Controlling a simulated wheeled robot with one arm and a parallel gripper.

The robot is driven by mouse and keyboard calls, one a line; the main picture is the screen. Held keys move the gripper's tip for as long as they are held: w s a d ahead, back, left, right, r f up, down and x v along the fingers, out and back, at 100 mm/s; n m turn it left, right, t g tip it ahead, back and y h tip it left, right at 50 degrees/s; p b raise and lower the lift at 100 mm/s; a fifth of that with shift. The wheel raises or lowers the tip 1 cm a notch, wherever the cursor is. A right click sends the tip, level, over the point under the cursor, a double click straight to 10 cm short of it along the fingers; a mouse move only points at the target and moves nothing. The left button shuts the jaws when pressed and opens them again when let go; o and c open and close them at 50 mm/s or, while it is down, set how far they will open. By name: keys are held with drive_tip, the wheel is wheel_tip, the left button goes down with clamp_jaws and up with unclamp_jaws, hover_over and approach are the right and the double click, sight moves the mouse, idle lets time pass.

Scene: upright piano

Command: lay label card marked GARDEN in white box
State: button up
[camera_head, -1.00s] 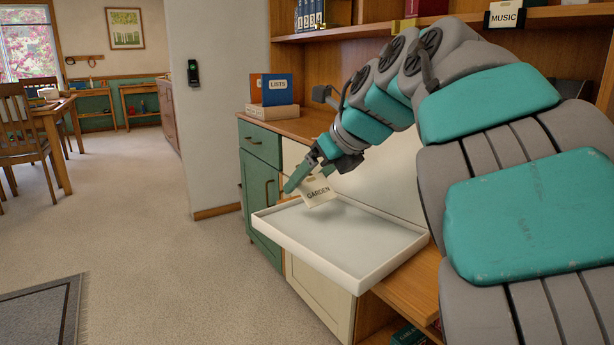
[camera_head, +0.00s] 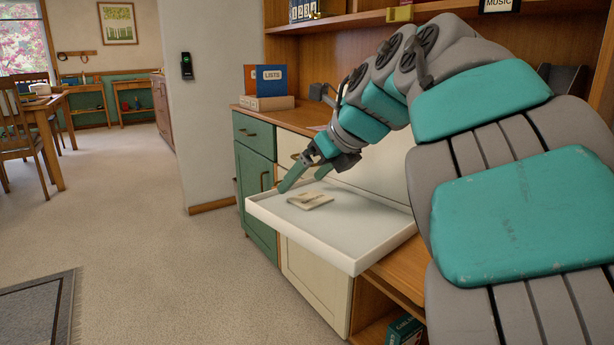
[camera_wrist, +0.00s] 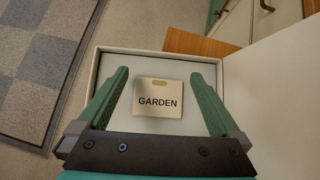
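The label card marked GARDEN (camera_wrist: 158,99) lies in the white box, and its text reads upright in the wrist view. In the head view the cream card (camera_head: 310,200) rests on the box floor towards the back left, seemingly not quite flat. The white box (camera_head: 302,243) is a shallow tray on the wooden surface; its rim also shows in the wrist view (camera_wrist: 150,51). My gripper (camera_head: 307,177) is above the box's back left part. In the wrist view my gripper (camera_wrist: 162,85) has its two green fingers wide apart, with the card between and below them, untouched.
A green cabinet (camera_head: 256,180) with cream doors stands behind and below the box. A blue and orange LISTS binder (camera_head: 268,79) stands on a pale box on its top. Shelves are above. Carpeted floor (camera_head: 140,230) to the left is free, with a grey rug at lower left.

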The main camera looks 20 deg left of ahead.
drive_tip(key=v, duration=0.7)
drive_tip(key=shift+s+d+r, duration=0.2)
drive_tip(key=shift+d+r, duration=0.05)
drive_tip(key=shift+r, duration=0.05)
idle(0.4)
